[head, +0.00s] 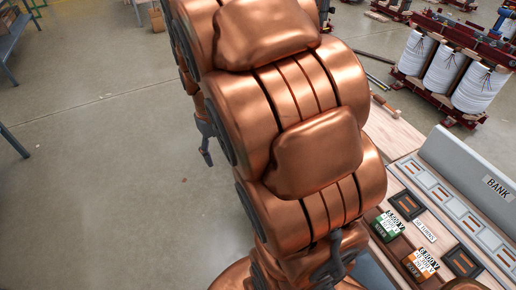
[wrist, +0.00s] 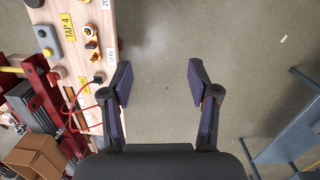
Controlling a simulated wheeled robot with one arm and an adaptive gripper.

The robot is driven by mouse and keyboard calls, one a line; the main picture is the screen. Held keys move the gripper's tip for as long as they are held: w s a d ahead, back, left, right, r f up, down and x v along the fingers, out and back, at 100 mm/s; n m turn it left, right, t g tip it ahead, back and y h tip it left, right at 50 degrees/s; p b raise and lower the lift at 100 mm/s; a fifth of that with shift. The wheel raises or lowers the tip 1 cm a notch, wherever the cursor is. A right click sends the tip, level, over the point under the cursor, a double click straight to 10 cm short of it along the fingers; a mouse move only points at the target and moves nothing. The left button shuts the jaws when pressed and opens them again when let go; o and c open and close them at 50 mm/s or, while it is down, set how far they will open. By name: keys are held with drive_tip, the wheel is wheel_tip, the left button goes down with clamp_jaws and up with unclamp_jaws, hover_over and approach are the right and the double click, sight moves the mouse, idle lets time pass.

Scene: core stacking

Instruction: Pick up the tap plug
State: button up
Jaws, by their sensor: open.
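In the wrist view, a small dark plug with red cords (wrist: 97,81) sits at the edge of a light wooden board, and I take it for the tap plug. It is small, so its exact fit to the board is unclear. My gripper (wrist: 158,76) is open and empty, its two fingers apart over bare floor. The plug is to the left of the left finger, apart from it. In the head view my copper arm fills the middle, and I cannot make out the plug there.
The wooden board (wrist: 88,10) carries a yellow "TAP 4" label (wrist: 69,26) and orange-and-white fittings. A cardboard box (wrist: 36,156) is at lower left and a blue-grey table (wrist: 290,135) at right. The head view shows a grey "BANK" panel (head: 470,160) and white coils (head: 443,68).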

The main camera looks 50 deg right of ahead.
drive_tip(key=shift+m+t, duration=0.5)
drive_tip(key=shift+m, duration=0.2)
drive_tip(key=w+d+f, duration=0.4)
drive_tip(key=d+f, duration=0.2)
drive_tip(key=d, duration=0.2)
drive_tip(key=w+d+f+b, duration=0.1)
drive_tip(key=w+d+f, duration=0.3)
drive_tip(key=d, duration=0.5)
drive_tip(key=w+d+f, duration=0.4)
drive_tip(key=d+f, duration=0.3)
drive_tip(key=d, duration=0.2)
drive_tip(key=shift+d+f, duration=0.1)
drive_tip(key=shift+f, duration=0.3)
drive_tip(key=shift+w+d+f+p, duration=0.1)
drive_tip(key=shift+f+p, duration=0.2)
drive_tip(key=shift+f, duration=1.2)
drive_tip(key=shift+f+p, duration=1.05)
drive_tip(key=shift+f, duration=1.45)
drive_tip(key=shift+c, duration=0.4)
clamp_jaws()
